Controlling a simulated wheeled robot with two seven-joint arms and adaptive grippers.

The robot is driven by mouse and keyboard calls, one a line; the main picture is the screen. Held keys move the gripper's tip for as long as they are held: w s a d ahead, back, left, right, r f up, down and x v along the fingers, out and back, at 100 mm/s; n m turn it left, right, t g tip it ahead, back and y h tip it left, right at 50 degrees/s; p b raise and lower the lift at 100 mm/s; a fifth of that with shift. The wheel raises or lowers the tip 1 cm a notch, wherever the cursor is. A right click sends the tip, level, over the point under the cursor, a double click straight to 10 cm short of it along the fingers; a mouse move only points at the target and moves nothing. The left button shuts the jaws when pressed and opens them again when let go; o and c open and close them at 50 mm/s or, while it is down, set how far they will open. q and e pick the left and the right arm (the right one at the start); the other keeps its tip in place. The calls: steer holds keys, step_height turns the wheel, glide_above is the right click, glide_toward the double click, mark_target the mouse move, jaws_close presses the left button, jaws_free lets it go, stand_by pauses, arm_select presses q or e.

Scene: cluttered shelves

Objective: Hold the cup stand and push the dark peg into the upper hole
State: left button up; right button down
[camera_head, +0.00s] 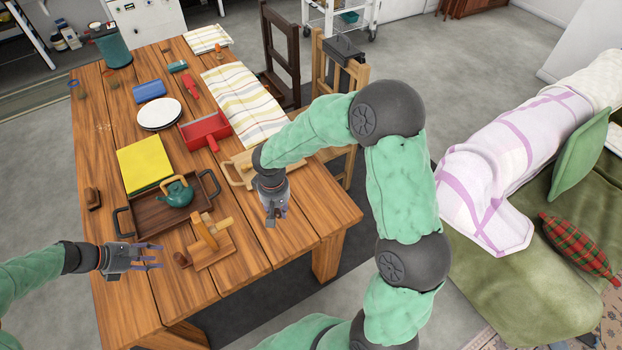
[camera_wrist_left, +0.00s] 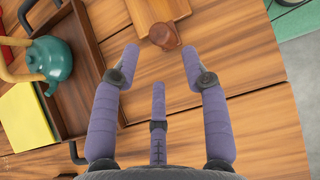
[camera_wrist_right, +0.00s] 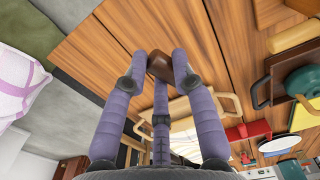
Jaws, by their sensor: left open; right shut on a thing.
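The wooden cup stand (camera_head: 210,250) rests on the table near its front edge, with a lighter peg (camera_head: 223,226) at its upright. Its pale base shows in the left wrist view (camera_wrist_left: 150,12). A small brown rounded piece (camera_head: 180,258) is beside the base; it also shows in the left wrist view (camera_wrist_left: 164,37). My left gripper (camera_head: 157,256) is open and empty, left of the stand, its fingers pointing toward it. My right gripper (camera_head: 275,213) is right of the stand, apart from it, shut on a dark brown piece (camera_wrist_right: 160,66), apparently the dark peg. The upper hole cannot be made out.
A brown tray (camera_head: 142,208) with a teal teapot (camera_head: 175,192) stands behind the stand. A light wooden board (camera_head: 237,172) lies behind my right gripper. The front right table corner is clear.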

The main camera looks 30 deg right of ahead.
mark_target(174, 257)
steer(key=shift+s+f+b, duration=0.1)
steer(key=shift+f+b, duration=0.25)
arm_select(q)
steer(key=b+x, duration=0.2)
steer(key=x, duration=0.4)
steer(key=shift+s+b, duration=0.1)
steer(key=shift+b, duration=0.25)
arm_select(e)
step_height(174, 257, down, 3)
steer(key=shift+r, duration=0.1)
arm_select(q)
steer(key=shift+x, duration=0.95)
arm_select(e)
steer(key=shift+f, duration=0.25)
arm_select(q)
steer(key=c, duration=0.5)
steer(key=shift+c, duration=0.2)
